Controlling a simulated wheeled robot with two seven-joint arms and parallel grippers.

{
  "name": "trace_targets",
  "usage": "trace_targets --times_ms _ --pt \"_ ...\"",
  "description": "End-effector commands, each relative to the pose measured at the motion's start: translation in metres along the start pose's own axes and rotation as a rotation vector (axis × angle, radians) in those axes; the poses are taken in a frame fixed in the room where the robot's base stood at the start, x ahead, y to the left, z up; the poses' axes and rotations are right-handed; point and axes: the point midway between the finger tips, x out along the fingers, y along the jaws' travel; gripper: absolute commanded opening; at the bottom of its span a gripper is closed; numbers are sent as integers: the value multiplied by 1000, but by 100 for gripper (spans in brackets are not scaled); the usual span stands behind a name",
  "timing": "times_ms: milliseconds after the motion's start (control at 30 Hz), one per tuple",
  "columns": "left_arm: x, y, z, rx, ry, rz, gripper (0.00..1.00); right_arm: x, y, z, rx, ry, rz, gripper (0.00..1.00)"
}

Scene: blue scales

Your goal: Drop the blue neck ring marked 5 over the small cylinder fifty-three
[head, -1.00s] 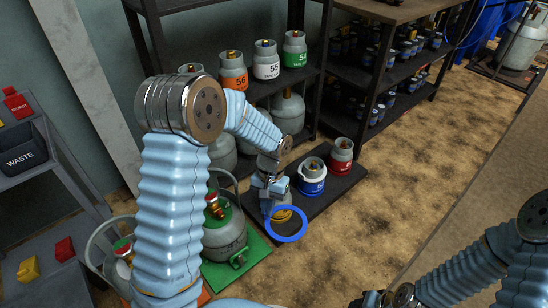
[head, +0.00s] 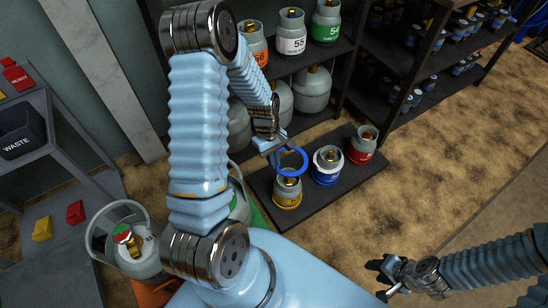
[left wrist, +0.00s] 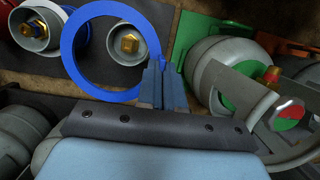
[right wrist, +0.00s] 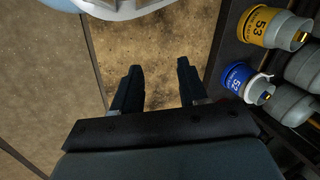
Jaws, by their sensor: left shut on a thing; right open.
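The blue neck ring (head: 291,173) is held in my left gripper (head: 272,147), which is shut on its edge. It also shows in the left wrist view (left wrist: 66,48); no mark 5 is readable. The small cylinder fifty-three (head: 287,198), with a yellow band, stands upright on a low black platform. Its number 53 reads in the right wrist view (right wrist: 262,24). The ring appears above the cylinder's top, apart from its neck. In the left wrist view a brass valve (left wrist: 130,40) shows through the ring. My right gripper (right wrist: 160,85) is open and empty.
Blue cylinder 52 (head: 326,172), with a white ring, and a red cylinder (head: 362,147) stand beside fifty-three on the platform (head: 318,205). A shelf with cylinders 54, 55 (head: 291,38) and 56 is behind. A larger cylinder (head: 135,250) stands at left.

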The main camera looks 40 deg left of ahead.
Motion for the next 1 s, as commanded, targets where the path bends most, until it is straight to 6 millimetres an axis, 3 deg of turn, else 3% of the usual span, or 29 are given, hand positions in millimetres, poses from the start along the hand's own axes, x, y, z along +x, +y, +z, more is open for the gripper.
trace_targets --times_ms 267,700,1000 --pt "5 0 0 11 -1 4 0 4 3 -1 1 3 2 43" --pt "41 1 -9 11 -1 4 0 27 20 -6 12 16 13 43" --pt "44 1 -10 12 0 4 0 28 22 -6 14 18 15 43"
